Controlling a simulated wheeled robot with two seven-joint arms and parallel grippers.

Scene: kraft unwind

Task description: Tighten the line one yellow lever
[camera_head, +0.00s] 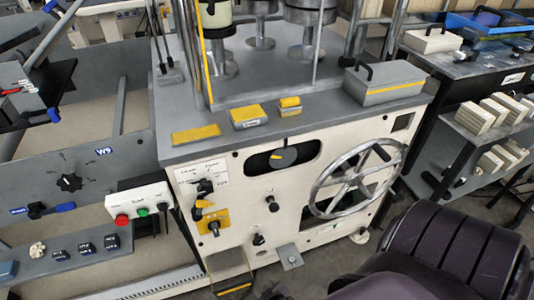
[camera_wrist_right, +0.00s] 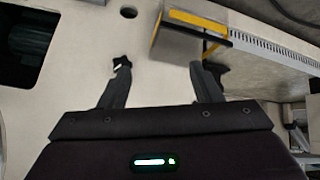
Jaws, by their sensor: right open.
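In the head view, a small yellow lever-like piece (camera_head: 204,203) sits on the white front panel of the grey-topped machine (camera_head: 300,195). Below it is a yellow plate (camera_head: 212,222) with a black knob. I cannot tell for certain which yellow part is the line one lever. My right arm enters the head view at lower right, low in front of the machine. In the right wrist view, my right gripper (camera_wrist_right: 163,72) is open, its two dark fingers wide apart with nothing between them, facing a pale panel. My left gripper is not in view.
A large handwheel (camera_head: 357,181) juts from the panel's right side. A grey pedal-like part with a yellow edge (camera_head: 234,289) is low at the front; a similar yellow-edged part (camera_wrist_right: 198,20) shows beyond the fingers. A red-and-green button box (camera_head: 140,205) stands left.

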